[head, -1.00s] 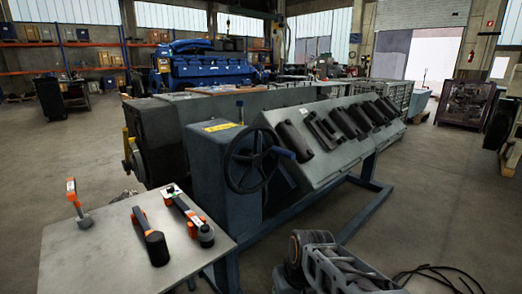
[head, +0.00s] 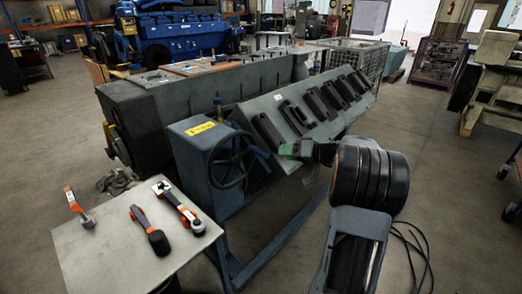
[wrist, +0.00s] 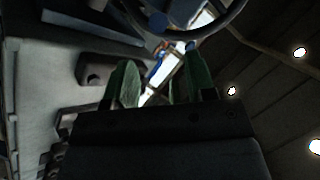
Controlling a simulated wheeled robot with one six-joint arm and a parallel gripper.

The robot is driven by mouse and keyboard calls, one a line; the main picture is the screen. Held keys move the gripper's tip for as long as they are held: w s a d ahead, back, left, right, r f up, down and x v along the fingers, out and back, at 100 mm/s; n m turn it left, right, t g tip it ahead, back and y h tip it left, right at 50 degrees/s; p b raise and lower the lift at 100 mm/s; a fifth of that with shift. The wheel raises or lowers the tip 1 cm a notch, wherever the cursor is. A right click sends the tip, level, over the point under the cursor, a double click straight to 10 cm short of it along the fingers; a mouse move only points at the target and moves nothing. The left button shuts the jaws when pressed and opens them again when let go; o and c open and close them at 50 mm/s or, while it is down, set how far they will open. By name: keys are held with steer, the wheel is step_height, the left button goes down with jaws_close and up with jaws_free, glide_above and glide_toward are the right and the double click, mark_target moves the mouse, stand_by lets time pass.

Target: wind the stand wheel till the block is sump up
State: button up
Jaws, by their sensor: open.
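The stand wheel (head: 232,160) is a dark spoked handwheel on the blue-grey gearbox housing (head: 190,150) of the stand. A blue crank handle (head: 262,153) sticks out from the right of its rim. The engine block (head: 350,110) is a long grey body on the stand; its sloped face with several dark covers faces up and towards the right. My gripper (head: 285,150) is just right of the handle, apart from it, pointing left. In the wrist view my gripper (wrist: 160,80) has its green fingers apart with nothing between them; the wheel rim (wrist: 233,18) crosses the top.
A grey table (head: 100,245) at front left holds a clamp-like tool (head: 78,207) and two orange-and-black hand tools (head: 150,232). Stand rails (head: 265,255) run along the floor. Cables (head: 415,255) lie at front right. A blue engine (head: 175,38) stands behind.

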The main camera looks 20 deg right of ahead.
mark_target(261, 152)
steer(key=x, duration=1)
steer(key=shift+w+a+f, duration=0.15)
steer(key=shift+w+a, duration=0.05)
jaws_close()
